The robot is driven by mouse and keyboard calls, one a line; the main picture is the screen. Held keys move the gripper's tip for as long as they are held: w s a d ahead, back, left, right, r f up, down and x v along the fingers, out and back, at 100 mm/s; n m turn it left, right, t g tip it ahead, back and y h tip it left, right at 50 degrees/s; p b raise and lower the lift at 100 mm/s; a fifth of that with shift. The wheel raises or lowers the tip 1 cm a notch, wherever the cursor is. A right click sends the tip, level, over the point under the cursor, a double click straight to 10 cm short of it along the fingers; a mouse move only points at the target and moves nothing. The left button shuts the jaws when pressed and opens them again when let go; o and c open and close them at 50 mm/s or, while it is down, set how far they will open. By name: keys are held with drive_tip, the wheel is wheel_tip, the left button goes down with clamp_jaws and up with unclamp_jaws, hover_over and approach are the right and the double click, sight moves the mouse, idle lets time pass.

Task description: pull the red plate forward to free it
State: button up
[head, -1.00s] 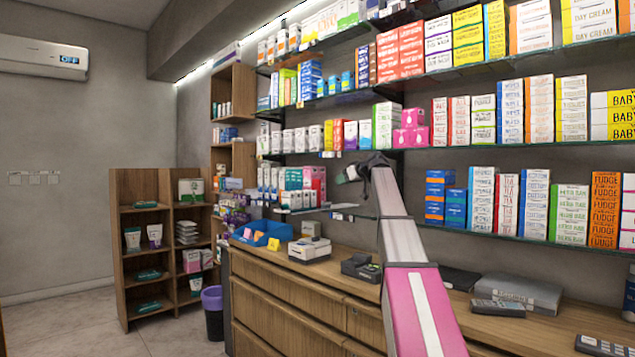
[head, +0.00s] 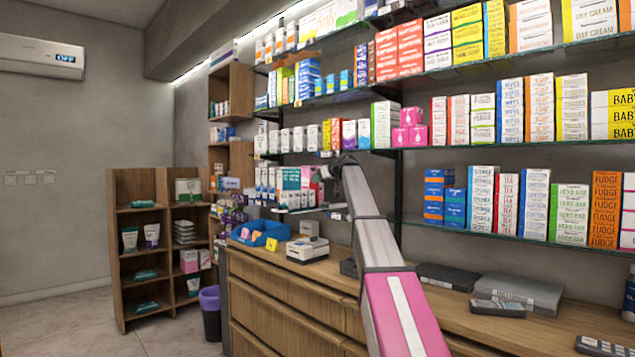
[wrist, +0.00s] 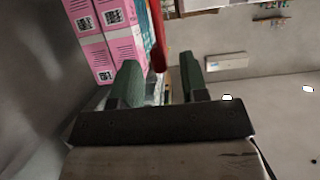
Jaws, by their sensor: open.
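A thin red plate (wrist: 157,38) shows edge-on in the wrist view, beside pink and teal boxes. Its near end appears between the two green fingers of my gripper (wrist: 160,80), which stand apart, one on either side of it. I see no finger touching the plate, and I cannot tell how deep it sits between them. In the head view my gripper (head: 321,173) is at the shelf with the teal and pink boxes. I cannot make out the red plate there.
Pink boxes (wrist: 93,37) stand close on the left in the wrist view. Glass shelves (head: 480,235) full of boxes line the wall. Below is a wooden counter (head: 300,285) with a blue tray (head: 262,228) and a white printer (head: 307,249).

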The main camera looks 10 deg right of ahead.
drive_tip(key=shift+x, duration=0.8)
drive_tip(key=shift+c, duration=0.3)
clamp_jaws()
drive_tip(key=shift+s+a, duration=0.6)
drive_tip(key=shift+a, duration=0.2)
drive_tip(key=shift+s+a, duration=0.6)
drive_tip(key=shift+a, duration=0.15)
drive_tip(key=shift+o, duration=0.3)
unclamp_jaws()
drive_tip(key=v, duration=1)
drive_tip(key=shift+s+d, duration=0.25)
